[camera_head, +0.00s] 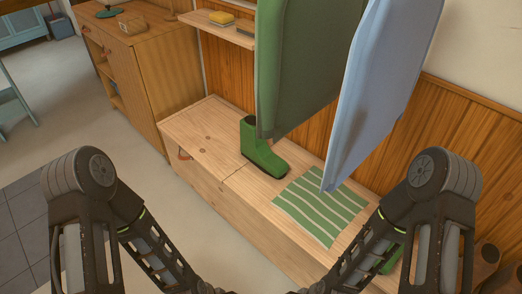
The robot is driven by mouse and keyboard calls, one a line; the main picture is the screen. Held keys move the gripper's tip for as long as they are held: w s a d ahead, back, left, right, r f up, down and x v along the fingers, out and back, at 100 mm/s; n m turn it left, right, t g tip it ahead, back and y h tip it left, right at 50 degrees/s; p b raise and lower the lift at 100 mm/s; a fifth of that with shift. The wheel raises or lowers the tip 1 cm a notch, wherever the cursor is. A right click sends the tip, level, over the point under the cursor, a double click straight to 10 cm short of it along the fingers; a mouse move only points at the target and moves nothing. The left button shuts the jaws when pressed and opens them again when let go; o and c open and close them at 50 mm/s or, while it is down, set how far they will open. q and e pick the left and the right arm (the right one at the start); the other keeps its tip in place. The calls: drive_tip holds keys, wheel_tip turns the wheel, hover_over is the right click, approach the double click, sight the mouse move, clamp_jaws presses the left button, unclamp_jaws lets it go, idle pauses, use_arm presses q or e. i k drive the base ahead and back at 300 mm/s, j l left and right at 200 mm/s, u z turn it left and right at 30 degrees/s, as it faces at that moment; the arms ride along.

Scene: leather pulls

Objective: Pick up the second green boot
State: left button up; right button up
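One green boot (262,150) stands upright on the wooden bench (206,130), left of a green-and-white striped mat (320,206). Its toe points to the lower right, and a hanging green cloth is just above it. A second green thing (392,262) shows only in small part behind my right forearm, at the bench's right end. It may be the other boot, but most of it is hidden. Both my forearms run down toward the bottom middle, and my grippers are below the frame edge, so I cannot see them or what they hold.
A green coat (300,65) and a light blue coat (385,85) hang above the bench. A small shelf (222,27) carries a yellow-topped item. A wooden cabinet (145,70) stands at the bench's left. Brown cylindrical objects (486,258) are at the lower right.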

sight(259, 152)
drive_tip(key=i+j+z, duration=0.3)
drive_tip(key=j+z, duration=0.15)
drive_tip(key=i+j+z, duration=0.2)
drive_tip(key=j+z, duration=0.25)
drive_tip(key=j, duration=0.15)
drive_tip(key=i+j+z, duration=0.15)
drive_tip(key=j+z, duration=0.3)
drive_tip(key=j, duration=0.2)
drive_tip(key=j+z, duration=0.5)
drive_tip(key=k+j+z, duration=0.1)
drive_tip(key=j+z, duration=0.35)
drive_tip(key=j, duration=0.3)
drive_tip(key=k+j+z, duration=0.2)
drive_tip(key=j+z, duration=0.25)
drive_tip(key=j, duration=0.2)
drive_tip(key=k+j+z, duration=0.3)
drive_tip(key=j+z, duration=0.15)
drive_tip(key=j, duration=0.1)
